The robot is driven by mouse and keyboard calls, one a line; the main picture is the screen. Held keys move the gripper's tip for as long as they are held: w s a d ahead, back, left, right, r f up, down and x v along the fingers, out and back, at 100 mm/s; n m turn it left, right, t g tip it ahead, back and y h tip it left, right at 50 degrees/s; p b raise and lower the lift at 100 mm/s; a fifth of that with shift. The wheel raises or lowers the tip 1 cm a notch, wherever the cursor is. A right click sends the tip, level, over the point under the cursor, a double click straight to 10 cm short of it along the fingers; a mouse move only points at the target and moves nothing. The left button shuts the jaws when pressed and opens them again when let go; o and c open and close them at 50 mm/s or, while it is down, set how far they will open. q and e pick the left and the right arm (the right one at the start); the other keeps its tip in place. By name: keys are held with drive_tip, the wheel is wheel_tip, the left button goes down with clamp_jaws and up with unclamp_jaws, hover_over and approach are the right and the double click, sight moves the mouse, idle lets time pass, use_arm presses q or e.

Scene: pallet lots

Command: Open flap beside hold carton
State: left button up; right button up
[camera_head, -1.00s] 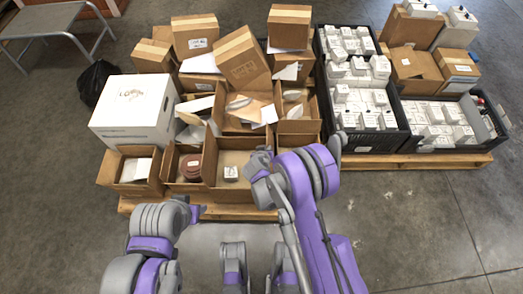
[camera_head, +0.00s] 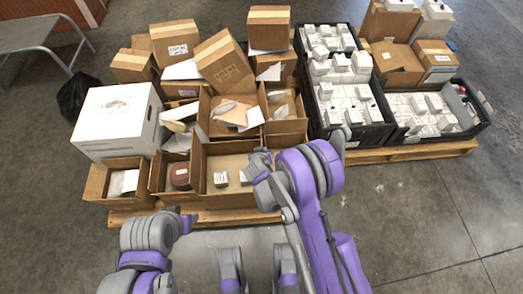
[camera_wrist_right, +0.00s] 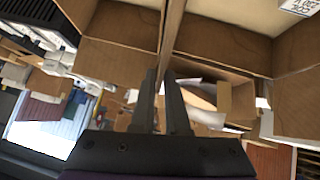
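The open cardboard cartons stand in a front row on a pallet in the head view. The middle carton (camera_head: 226,161) holds two small white-labelled boxes (camera_head: 220,179); I cannot tell for certain that it is the hold carton. A carton with a round reddish-brown item (camera_head: 180,176) is at its left. In the right wrist view, my right gripper (camera_wrist_right: 160,76) has its two dark fingers apart, close to where cardboard panels (camera_wrist_right: 118,62) meet. I cannot tell whether a flap edge lies between them. My left gripper does not show.
A white box (camera_head: 118,127) stands at the left of the pallet (camera_head: 240,215). Black crates (camera_head: 352,132) of white boxes stand at the right. Closed cartons (camera_head: 223,62) are stacked behind. A black bag (camera_head: 75,98) is on the floor. Floor at the front right is clear.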

drive_tip(key=shift+o, duration=1.4)
drive_tip(key=p+v, duration=0.2)
drive_tip(key=v, duration=0.8)
drive_tip(key=shift+s+r, duration=0.25)
drive_tip(key=shift+s, duration=0.05)
